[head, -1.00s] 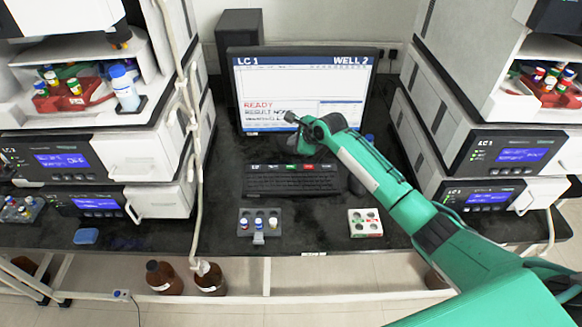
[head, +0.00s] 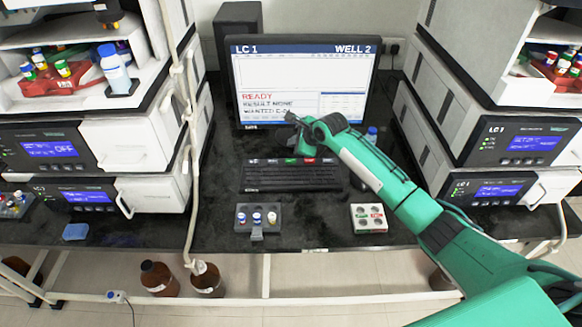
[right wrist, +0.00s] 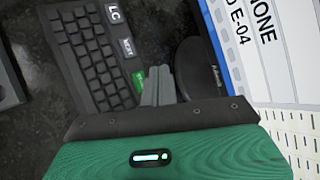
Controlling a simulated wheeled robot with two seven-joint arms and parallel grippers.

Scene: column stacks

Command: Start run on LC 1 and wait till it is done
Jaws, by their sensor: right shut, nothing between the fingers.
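The monitor (head: 300,72) reads LC 1, WELL 2, a red READY, RESULT NONE and WANTED E-04. The black keyboard (head: 270,178) lies in front of it, with white, green and red keys along its far edge. My right gripper (head: 303,153) is over that far edge. In the right wrist view its shut, empty fingers (right wrist: 157,72) are beside the green key (right wrist: 138,78); contact cannot be told. The white LC and NEXT keys (right wrist: 126,46) are clear of the fingers. The LC 1 stack (head: 500,142) stands at right, with lit blue displays. My left gripper is out of view.
Another instrument stack (head: 130,143) stands at left; its upper display reads OFF. A small vial rack (head: 243,226) and a white holder (head: 369,226) sit in front of the keyboard. A pale tube hangs at left.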

